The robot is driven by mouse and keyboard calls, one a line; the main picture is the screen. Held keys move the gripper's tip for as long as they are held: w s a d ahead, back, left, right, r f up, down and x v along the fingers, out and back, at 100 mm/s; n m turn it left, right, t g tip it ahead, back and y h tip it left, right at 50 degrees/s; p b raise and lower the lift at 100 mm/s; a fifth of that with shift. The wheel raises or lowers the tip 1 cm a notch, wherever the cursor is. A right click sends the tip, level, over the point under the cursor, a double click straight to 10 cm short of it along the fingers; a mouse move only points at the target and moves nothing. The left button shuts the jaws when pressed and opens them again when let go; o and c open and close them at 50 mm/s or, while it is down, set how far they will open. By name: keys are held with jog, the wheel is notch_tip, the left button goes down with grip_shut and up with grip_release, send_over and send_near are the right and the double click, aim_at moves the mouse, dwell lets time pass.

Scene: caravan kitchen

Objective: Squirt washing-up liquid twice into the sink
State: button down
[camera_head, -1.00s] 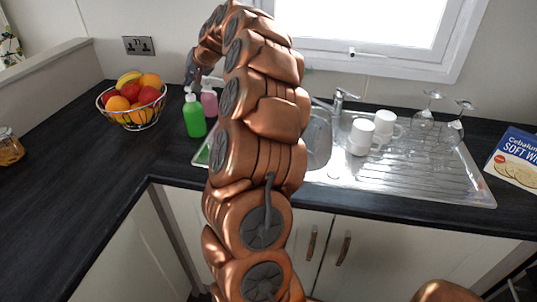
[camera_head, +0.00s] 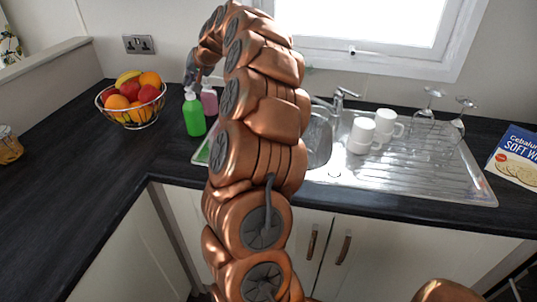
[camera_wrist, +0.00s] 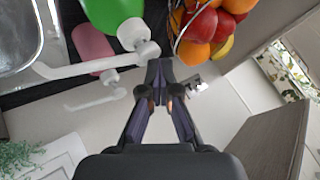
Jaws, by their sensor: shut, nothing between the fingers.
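The green washing-up bottle (camera_head: 194,118) with a white pump top stands upright on the dark worktop, left of the sink. Its green body (camera_wrist: 108,12) and white pump head (camera_wrist: 138,36) with a long spout also show in the wrist view. A pink pump bottle (camera_head: 209,101) stands just behind it. My gripper (camera_head: 191,82) is above the green bottle's pump, its tips partly unclear there. In the wrist view my gripper (camera_wrist: 160,72) is shut and empty, close beside the pump head; I cannot tell whether they touch. The sink bowl (camera_head: 320,138) is partly hidden by my arm.
A wire fruit bowl (camera_head: 131,118) stands left of the bottles, and also close by in the wrist view. White cups (camera_head: 361,135) and upturned glasses (camera_head: 460,118) stand on the drainer. A tap (camera_head: 341,98) is behind the sink. The left worktop is mostly clear.

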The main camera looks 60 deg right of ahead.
dwell(0.5)
jog(key=shift+r, duration=0.4)
jog(key=shift+r+p, duration=0.9)
jog(key=shift+r, duration=2.05)
